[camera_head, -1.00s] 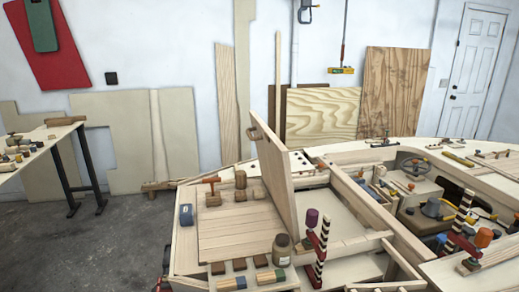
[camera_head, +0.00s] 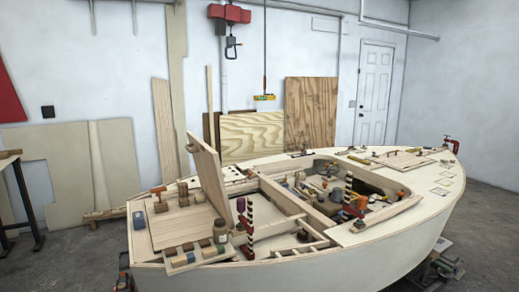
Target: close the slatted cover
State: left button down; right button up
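A wooden cover panel (camera_head: 209,174) stands raised and steeply tilted on the left part of the plywood hull (camera_head: 290,272), so it is open. A small wooden handle (camera_head: 191,148) sticks out near its top left edge. The panel is seen at a steep angle, and I cannot make out slats on it. A flat planked surface (camera_head: 180,229) lies on the deck to its left. An open, framed bay (camera_head: 270,222) lies to its right. Neither of my grippers is in view.
The cockpit to the right holds many tools. Bare floor (camera_head: 75,258) lies at the left.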

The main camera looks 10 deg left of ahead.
aim_at(207, 160)
jog(key=i+j+z, duration=0.1)
jog(key=j+z, duration=0.15)
jog(key=z, duration=0.15)
jog(key=j+z, duration=0.4)
jog(key=i+j+z, duration=0.1)
jog(key=j+z, duration=0.15)
jog(key=z, duration=0.15)
jog(key=j+z, duration=0.4)
jog(key=l, duration=0.1)
